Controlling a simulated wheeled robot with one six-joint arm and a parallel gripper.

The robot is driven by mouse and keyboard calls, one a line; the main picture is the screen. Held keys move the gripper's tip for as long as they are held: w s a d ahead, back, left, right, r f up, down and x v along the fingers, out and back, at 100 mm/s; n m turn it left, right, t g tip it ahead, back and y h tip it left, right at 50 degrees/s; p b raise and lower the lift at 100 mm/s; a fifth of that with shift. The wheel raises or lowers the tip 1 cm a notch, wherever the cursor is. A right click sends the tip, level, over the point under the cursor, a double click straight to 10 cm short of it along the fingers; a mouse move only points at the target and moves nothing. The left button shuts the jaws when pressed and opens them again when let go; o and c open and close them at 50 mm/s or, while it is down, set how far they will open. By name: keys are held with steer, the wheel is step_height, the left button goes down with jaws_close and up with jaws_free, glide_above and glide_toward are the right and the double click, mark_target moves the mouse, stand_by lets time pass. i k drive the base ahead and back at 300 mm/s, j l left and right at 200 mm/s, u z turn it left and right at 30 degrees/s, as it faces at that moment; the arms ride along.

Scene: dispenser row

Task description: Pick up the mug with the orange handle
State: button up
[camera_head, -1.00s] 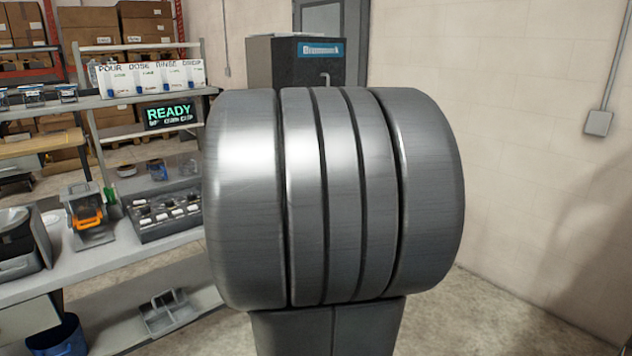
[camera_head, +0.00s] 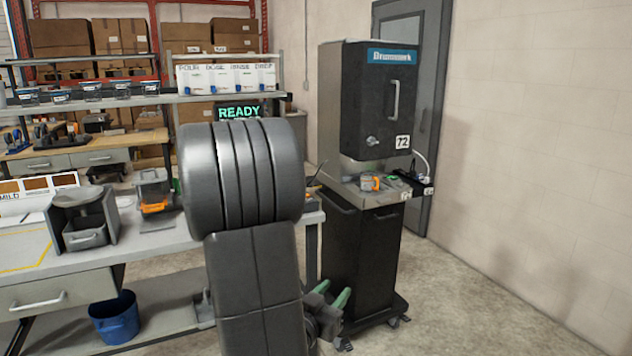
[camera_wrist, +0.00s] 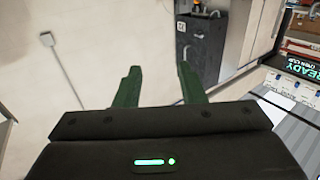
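The mug with the orange handle (camera_head: 368,183) is small in the head view. It stands on the ledge of the Drammock dispenser (camera_head: 380,108), below the dark upper housing. My gripper (camera_head: 333,292) is low in front of the dispenser's black cabinet, below the ledge and apart from the mug. In the wrist view its two green fingers (camera_wrist: 158,68) are spread with nothing between them.
A long workbench (camera_head: 150,238) with a grey machine and an orange-marked device stands left. A READY sign (camera_head: 238,111) hangs under the shelf. A blue bucket (camera_head: 114,318) sits on the lower shelf. Small items and a cable lie right of the mug. Floor at right is clear.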

mark_target(369, 179)
steer(key=i+l+u, duration=0.45)
steer(key=l, duration=0.25)
steer(key=i+l+u, duration=0.1)
steer(key=l+u, duration=0.15)
steer(key=l, duration=0.15)
steer(key=i+l+u, duration=0.25)
steer(key=l, duration=0.2)
steer(key=l+u, duration=0.25)
steer(key=l, duration=0.15)
steer(key=i+l, duration=0.1)
steer(key=l, duration=1.1)
steer(key=i+l, duration=0.15)
steer(key=l, duration=0.45)
